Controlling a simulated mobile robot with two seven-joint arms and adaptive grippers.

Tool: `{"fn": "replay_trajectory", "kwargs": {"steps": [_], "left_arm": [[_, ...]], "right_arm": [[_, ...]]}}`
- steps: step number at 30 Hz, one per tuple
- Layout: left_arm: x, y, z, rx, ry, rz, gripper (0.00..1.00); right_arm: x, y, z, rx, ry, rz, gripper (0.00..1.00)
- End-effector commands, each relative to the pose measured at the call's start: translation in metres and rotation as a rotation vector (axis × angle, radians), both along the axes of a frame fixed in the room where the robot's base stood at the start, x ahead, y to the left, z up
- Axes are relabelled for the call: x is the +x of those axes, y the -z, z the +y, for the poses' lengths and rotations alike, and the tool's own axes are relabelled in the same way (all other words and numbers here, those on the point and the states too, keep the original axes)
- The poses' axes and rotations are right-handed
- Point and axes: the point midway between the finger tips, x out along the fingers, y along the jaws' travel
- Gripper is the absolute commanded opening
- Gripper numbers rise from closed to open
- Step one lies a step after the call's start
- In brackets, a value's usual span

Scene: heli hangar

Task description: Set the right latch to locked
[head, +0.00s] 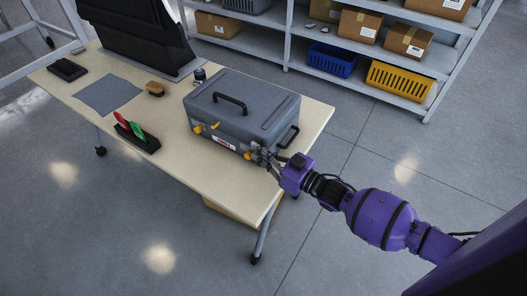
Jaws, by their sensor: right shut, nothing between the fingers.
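A grey case (258,100) with a black top handle sits closed on the wooden table. Its front face carries a yellow left latch (197,129) that sticks out, and a red-and-white label near the middle. The right latch (248,154), with some yellow showing, is at the front face's right end, partly hidden by my right gripper. My right gripper (264,160) is shut and empty, its fingertips close beside the right latch. I cannot tell whether they touch it, nor how the right latch is set. My left gripper is not in view.
The table (181,160) also holds a black holder with red and green handled tools (137,133), a grey cloth (106,95), a brush (155,89) and a black box (67,70). Shelves (402,82) with boxes and bins stand behind. The floor at right is clear.

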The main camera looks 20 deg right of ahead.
Motion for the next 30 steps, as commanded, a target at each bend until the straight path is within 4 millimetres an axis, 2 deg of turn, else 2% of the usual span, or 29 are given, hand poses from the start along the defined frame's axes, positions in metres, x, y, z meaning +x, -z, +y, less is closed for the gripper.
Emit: {"fn": "replay_trajectory", "kwargs": {"steps": [8, 16, 26, 30], "left_arm": [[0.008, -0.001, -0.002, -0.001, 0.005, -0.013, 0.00], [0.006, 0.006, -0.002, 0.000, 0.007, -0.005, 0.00], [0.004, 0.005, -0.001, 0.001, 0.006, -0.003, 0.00], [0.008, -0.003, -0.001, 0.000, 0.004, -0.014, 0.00]], "right_arm": [[0.003, 0.000, 0.003, 0.001, 0.000, -0.001, 0.00], [0.030, 0.001, 0.024, 0.001, 0.000, 0.001, 0.00], [0.030, -0.001, 0.023, -0.001, 0.001, 0.001, 0.00], [0.030, -0.009, 0.023, -0.001, 0.001, -0.002, 0.00]]}}
